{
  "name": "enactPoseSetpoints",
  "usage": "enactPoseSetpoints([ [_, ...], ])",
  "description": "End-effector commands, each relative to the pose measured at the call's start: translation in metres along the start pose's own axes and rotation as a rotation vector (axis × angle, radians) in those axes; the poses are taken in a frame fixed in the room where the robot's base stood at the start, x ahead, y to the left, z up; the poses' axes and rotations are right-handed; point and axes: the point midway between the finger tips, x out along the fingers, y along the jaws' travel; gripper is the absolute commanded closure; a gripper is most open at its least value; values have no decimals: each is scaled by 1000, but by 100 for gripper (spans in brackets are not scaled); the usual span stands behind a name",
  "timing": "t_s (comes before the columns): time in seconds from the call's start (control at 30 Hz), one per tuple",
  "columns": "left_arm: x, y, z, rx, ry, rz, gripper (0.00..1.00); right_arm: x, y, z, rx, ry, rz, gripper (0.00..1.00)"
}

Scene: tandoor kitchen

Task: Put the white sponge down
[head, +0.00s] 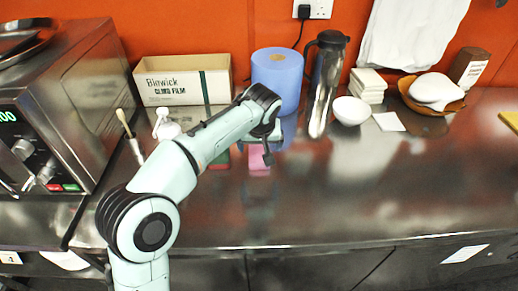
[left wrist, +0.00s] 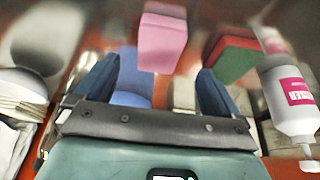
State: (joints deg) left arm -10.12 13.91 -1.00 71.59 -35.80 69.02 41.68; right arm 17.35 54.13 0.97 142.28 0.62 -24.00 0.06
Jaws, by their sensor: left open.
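No sponge that is clearly white shows in either view. A pink sponge-like block (head: 259,160) lies on the steel counter, and it also shows in the left wrist view (left wrist: 162,40). My left gripper (head: 267,153) is just above and beside this block in the head view. In the left wrist view my left gripper (left wrist: 159,68) has its two dark fingers spread apart, with nothing held between them. The pink block lies beyond the fingertips. My right gripper is in neither view.
A red and green sponge (left wrist: 231,54) lies beside the pink block, with a white bottle (left wrist: 291,97) near it. Behind stand a cling film box (head: 182,84), a blue roll (head: 278,78), a steel jug (head: 325,85) and a white bowl (head: 350,110). The counter's front right is clear.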

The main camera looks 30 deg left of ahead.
Motion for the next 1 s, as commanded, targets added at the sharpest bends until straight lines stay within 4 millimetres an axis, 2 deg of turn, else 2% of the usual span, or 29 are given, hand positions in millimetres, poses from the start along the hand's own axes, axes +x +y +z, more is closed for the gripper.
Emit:
enactPoseSetpoints([
  [0.03, -13, 0, -1, -1, 3, 2, 3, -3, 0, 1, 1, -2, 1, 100],
  [0.1, -24, 0, -1, 0, 2, 2, 3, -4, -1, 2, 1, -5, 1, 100],
  [0.3, -43, 0, 0, 0, 1, 1, 3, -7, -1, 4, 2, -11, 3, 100],
  [1.0, -45, 0, 0, 0, 0, 0, 3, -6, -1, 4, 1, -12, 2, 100],
])
